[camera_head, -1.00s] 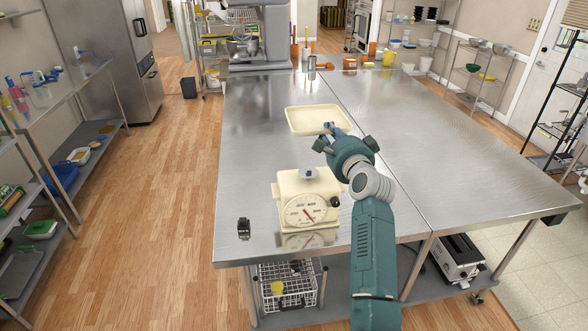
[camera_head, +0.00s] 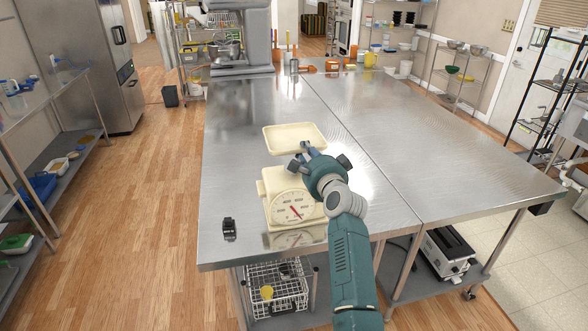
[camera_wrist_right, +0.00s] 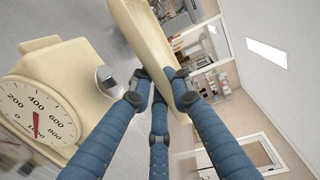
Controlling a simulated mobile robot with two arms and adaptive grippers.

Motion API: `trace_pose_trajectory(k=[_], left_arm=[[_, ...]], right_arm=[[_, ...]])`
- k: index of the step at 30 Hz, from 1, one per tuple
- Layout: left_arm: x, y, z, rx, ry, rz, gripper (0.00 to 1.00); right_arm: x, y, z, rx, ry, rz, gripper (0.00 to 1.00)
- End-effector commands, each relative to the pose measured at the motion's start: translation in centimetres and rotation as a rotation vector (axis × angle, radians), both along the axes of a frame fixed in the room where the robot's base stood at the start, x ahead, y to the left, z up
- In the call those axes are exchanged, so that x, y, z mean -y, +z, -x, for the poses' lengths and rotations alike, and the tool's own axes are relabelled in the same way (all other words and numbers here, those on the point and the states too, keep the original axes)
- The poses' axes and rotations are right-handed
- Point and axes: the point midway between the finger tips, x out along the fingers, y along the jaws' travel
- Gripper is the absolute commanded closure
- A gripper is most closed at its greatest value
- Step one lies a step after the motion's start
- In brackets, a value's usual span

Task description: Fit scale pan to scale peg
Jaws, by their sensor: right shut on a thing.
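The cream scale pan (camera_head: 294,136) is held by its near edge in my right gripper (camera_head: 306,151), above the table and just behind the scale. In the right wrist view the gripper (camera_wrist_right: 158,85) is shut on the rim of the pan (camera_wrist_right: 150,40). The cream scale (camera_head: 267,201) stands upright near the table's front edge, its round dial facing front. Its metal scale peg (camera_wrist_right: 108,78) shows on the scale top in the right wrist view, apart from the pan; in the head view my gripper and arm hide it. My left gripper is not in view.
The steel table (camera_head: 240,120) is mostly bare around the scale. A small black object (camera_head: 229,229) lies at its front left. A mixer (camera_head: 241,40) and several containers stand at the far end. A wire basket (camera_head: 276,289) and a toaster (camera_head: 447,252) sit below.

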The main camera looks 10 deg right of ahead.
Motion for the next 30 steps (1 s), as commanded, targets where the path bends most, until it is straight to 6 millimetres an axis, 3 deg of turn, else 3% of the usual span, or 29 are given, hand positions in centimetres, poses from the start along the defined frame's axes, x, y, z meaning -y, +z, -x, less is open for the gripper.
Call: trace_pose_trajectory(k=[14, 30], left_arm=[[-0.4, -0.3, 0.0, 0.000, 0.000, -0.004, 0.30], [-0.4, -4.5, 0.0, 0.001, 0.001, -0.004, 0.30]], right_arm=[[0.0, -0.3, 0.0, 0.003, -0.001, 0.001, 1.00], [0.0, -5.1, -0.1, 0.016, -0.001, -0.001, 1.00]])
